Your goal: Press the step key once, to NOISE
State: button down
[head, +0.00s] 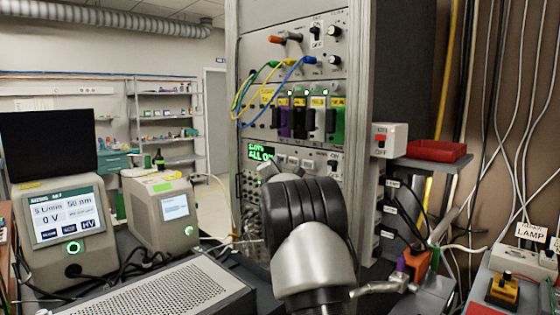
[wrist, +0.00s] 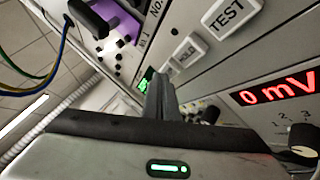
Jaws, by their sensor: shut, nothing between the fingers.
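The rack (head: 355,90) holds a module with a green display (head: 260,152); its lower line starts "ALL O", the rest is cut off from my view. Small pale keys (head: 293,161) sit right of it. In the wrist view a row of white keys shows: one marked TEST (wrist: 228,16) and one that seems to read HOLD (wrist: 187,50). No key marked STEP can be read; one may be hidden behind my fingers. My gripper (wrist: 160,82) is shut and empty, its tips close to the panel near the green display's edge. Contact cannot be told. In the head view my arm hides it.
A red "0 mV" display (wrist: 278,92) and a knob (wrist: 303,152) lie beside my gripper in the wrist view. Yellow, green and blue cables (head: 245,92) hang at the rack's left. A red tray (head: 437,151) stands on a shelf at right.

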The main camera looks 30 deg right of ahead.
jog(key=shift+w+d, duration=0.15)
jog(key=shift+d, duration=0.35)
dwell(0.3)
dwell(0.4)
jog(key=shift+s+a+b, duration=0.25)
jog(key=shift+a, duration=0.35)
jog(key=shift+s+a+b, duration=0.2)
jog(key=shift+a, duration=0.4)
jog(key=shift+s+a+b, duration=0.15)
jog(key=shift+s+a, duration=0.15)
jog(key=shift+a, duration=0.5)
jog(key=shift+s+a+b, duration=0.15)
jog(key=shift+s+a, duration=0.1)
jog(key=shift+a, duration=0.5)
jog(key=shift+s+a+b, duration=0.15)
jog(key=shift+s+a, duration=0.15)
jog(key=shift+a, duration=0.5)
